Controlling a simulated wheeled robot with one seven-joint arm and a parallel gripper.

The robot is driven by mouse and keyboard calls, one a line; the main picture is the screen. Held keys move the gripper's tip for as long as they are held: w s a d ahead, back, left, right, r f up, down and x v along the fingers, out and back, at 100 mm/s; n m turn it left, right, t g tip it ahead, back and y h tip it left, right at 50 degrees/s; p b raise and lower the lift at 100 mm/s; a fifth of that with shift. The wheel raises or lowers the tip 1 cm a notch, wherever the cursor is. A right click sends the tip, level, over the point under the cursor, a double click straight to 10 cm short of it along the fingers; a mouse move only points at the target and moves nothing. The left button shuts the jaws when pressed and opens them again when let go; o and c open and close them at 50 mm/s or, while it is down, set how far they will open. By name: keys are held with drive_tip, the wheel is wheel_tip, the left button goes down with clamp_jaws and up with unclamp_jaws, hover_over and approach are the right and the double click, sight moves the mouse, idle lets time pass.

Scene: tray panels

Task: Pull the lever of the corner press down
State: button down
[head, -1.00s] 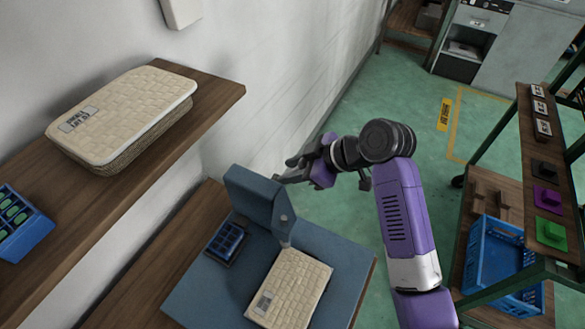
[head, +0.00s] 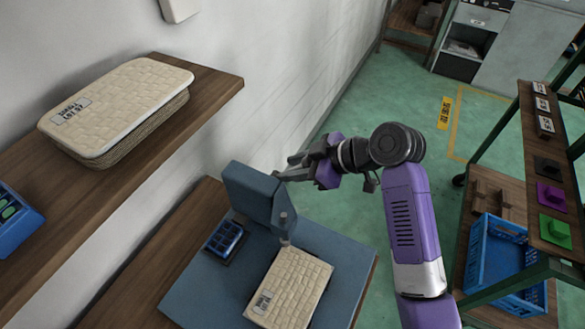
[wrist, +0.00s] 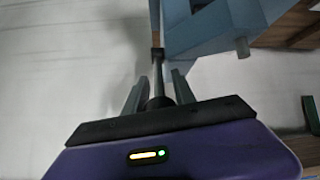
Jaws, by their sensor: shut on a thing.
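The corner press (head: 250,190) is a blue-grey machine with an upright head and a flat base, standing against the wall in the head view. It also shows at the top of the wrist view (wrist: 215,25). Its lever (wrist: 157,66) is a thin bar running from the press in between my fingers, with a dark round end near my palm. My gripper (head: 285,168) is at the right side of the press head, and is shut on the lever. In the wrist view, my gripper (wrist: 158,78) has one finger on each side of the bar. The lever is mostly hidden in the head view.
A cream panel (head: 290,287) lies on the press base, beside a small blue tray (head: 224,240). A shelf (head: 215,88) with stacked cream panels (head: 120,100) is at left. A green rack (head: 520,150) with a blue crate (head: 495,262) stands at right. Floor between is clear.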

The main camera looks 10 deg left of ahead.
drive_tip(key=s+d+f+t+y+b, duration=0.1)
drive_tip(key=f+y+b, duration=0.8)
drive_tip(key=b, duration=2.5)
drive_tip(key=shift+s+d+f+t, duration=0.15)
drive_tip(key=shift+d+f+t, duration=0.15)
drive_tip(key=shift+d+t, duration=0.85)
drive_tip(key=shift+a+f, duration=0.1)
drive_tip(key=shift+f, duration=0.05)
drive_tip(key=c, duration=1.1)
unclamp_jaws()
drive_tip(key=shift+r, duration=0.45)
